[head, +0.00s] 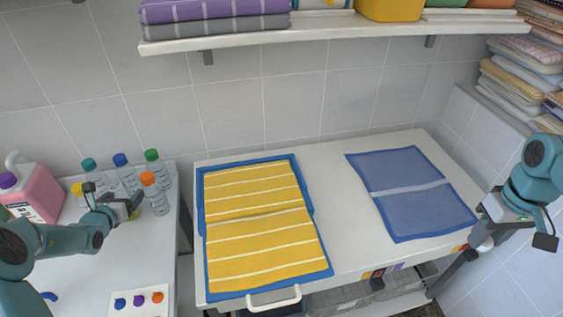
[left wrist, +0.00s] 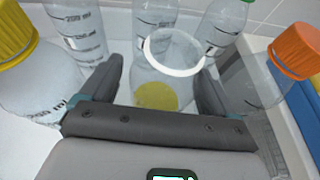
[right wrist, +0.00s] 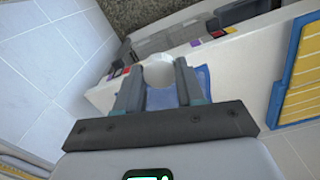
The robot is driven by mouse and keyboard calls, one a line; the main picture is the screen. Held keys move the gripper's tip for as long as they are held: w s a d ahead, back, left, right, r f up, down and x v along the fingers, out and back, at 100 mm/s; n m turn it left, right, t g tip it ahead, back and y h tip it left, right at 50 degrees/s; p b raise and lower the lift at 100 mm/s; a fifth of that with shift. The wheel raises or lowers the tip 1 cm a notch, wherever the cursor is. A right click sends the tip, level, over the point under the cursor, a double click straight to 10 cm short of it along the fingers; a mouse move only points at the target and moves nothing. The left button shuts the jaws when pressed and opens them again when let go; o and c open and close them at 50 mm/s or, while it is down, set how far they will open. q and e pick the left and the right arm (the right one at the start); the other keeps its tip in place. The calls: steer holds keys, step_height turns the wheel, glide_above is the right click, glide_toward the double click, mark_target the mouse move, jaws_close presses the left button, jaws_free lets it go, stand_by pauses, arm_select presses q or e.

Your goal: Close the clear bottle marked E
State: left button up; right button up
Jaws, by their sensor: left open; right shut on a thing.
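An open clear bottle with a pale ring-shaped mouth (left wrist: 172,52) stands between the fingers of my left gripper (left wrist: 157,82). A yellow disc (left wrist: 155,96) shows low inside or through it. In the head view the left gripper (head: 131,203) hides most of this bottle. The left fingers are open on both sides of it; I cannot tell whether they touch it. No letter E is readable. My right gripper (right wrist: 158,85) is shut on a round white thing (right wrist: 158,70), perhaps a lid. In the head view this white thing (head: 482,244) is at far right, beyond the counter's right end.
Capped bottles crowd around: yellow (head: 77,189), teal (head: 88,165), blue (head: 120,160), green (head: 151,156) and orange (head: 148,179). A pink jug (head: 37,192) stands left. Yellow striped (head: 255,215) and blue (head: 410,190) towels lie on the middle counter. A shelf (head: 340,33) hangs above.

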arm_select(q)
steer(key=shift+w+f, duration=0.3)
steer(key=shift+w, duration=0.25)
arm_select(e)
steer(key=shift+w, duration=0.1)
arm_select(q)
steer(key=shift+s+r, duration=0.1)
steer(key=c, duration=1)
steer(key=shift+c, duration=0.2)
